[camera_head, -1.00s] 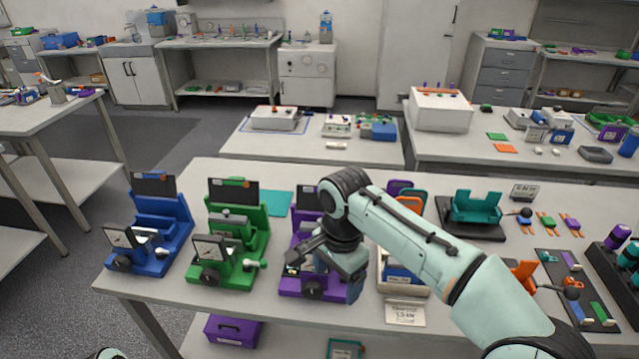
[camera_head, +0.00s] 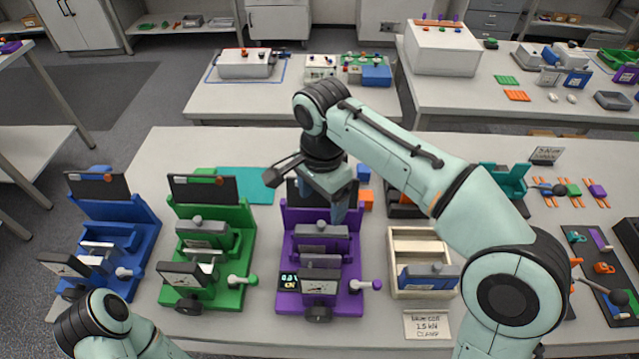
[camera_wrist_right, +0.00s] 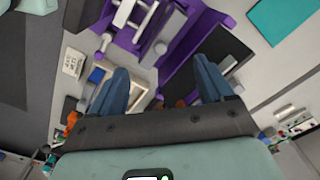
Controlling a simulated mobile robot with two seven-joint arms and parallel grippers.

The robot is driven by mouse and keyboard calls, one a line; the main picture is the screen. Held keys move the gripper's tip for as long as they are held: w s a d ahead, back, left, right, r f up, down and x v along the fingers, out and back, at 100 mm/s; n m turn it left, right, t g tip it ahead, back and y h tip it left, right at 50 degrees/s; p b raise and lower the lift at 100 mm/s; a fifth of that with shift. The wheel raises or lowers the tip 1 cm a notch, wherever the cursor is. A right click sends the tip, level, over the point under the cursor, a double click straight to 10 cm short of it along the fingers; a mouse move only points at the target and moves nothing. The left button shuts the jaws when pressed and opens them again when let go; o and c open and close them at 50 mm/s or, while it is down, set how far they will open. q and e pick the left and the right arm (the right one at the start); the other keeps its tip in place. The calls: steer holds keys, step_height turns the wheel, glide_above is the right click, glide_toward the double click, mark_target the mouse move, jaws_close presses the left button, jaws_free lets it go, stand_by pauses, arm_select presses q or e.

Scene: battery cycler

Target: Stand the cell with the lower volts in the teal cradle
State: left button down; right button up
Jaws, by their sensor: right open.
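The teal cradle (camera_head: 508,180) stands at the right of the bench, partly behind my right arm. Three cycler stands, blue (camera_head: 140,220), green (camera_head: 238,225) and purple (camera_head: 288,240), stand in a row. Grey-topped blocks, perhaps cells, sit in the green stand (camera_head: 203,232) and the purple stand (camera_head: 320,238). My left gripper is out of view.
A pale wooden tray (camera_head: 394,262) holding a blue, grey-topped block (camera_head: 428,278) stands right of the purple stand, with a written card (camera_head: 427,325) in front. A teal mat (camera_head: 246,184) lies behind the stands. Small parts lie at the far right.

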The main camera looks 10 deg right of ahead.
mark_target(321, 223)
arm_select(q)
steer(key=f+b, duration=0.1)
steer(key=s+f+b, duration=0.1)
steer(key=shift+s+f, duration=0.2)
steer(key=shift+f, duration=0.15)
arm_select(e)
step_height(321, 223, down, 11)
steer(key=shift+r, duration=0.2)
